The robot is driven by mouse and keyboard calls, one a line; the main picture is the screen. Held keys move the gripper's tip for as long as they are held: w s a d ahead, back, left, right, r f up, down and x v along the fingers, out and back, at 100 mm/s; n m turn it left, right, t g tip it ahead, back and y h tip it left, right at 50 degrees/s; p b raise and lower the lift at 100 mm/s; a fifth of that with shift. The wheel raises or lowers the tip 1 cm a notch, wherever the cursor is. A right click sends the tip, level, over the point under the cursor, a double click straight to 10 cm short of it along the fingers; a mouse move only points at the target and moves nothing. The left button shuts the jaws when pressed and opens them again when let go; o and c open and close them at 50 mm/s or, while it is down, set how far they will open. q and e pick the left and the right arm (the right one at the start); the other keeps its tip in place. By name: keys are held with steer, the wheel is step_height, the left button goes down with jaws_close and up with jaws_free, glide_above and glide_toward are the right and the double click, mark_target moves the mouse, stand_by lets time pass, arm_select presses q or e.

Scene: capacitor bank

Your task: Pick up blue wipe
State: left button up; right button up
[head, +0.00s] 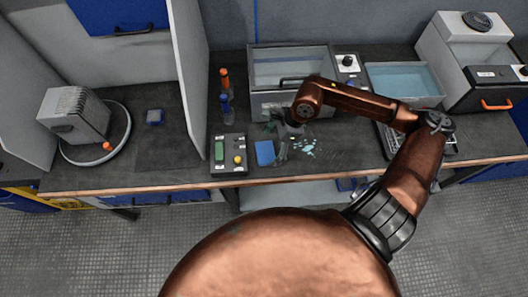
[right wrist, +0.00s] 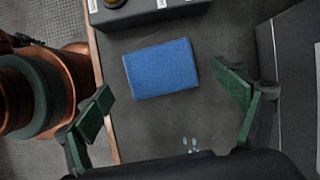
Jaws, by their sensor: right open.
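The blue wipe (head: 265,153) is a flat blue rectangle lying on the dark bench top, just right of a control box with buttons. It also shows in the right wrist view (right wrist: 161,69), flat and fully visible. My left gripper is not in either view.
The control box (head: 229,154) stands close beside the wipe. Pale droplets (head: 306,148) lie on the bench to its right. Behind are a clear-lidded bin (head: 290,72) and two bottles (head: 226,92). The bench's front edge (head: 160,184) is close in front.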

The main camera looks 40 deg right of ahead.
mark_target(265, 153)
steer(key=x, duration=0.3)
steer(key=shift+w+r, duration=0.1)
steer(key=shift+c, duration=0.4)
steer(key=c, duration=0.9)
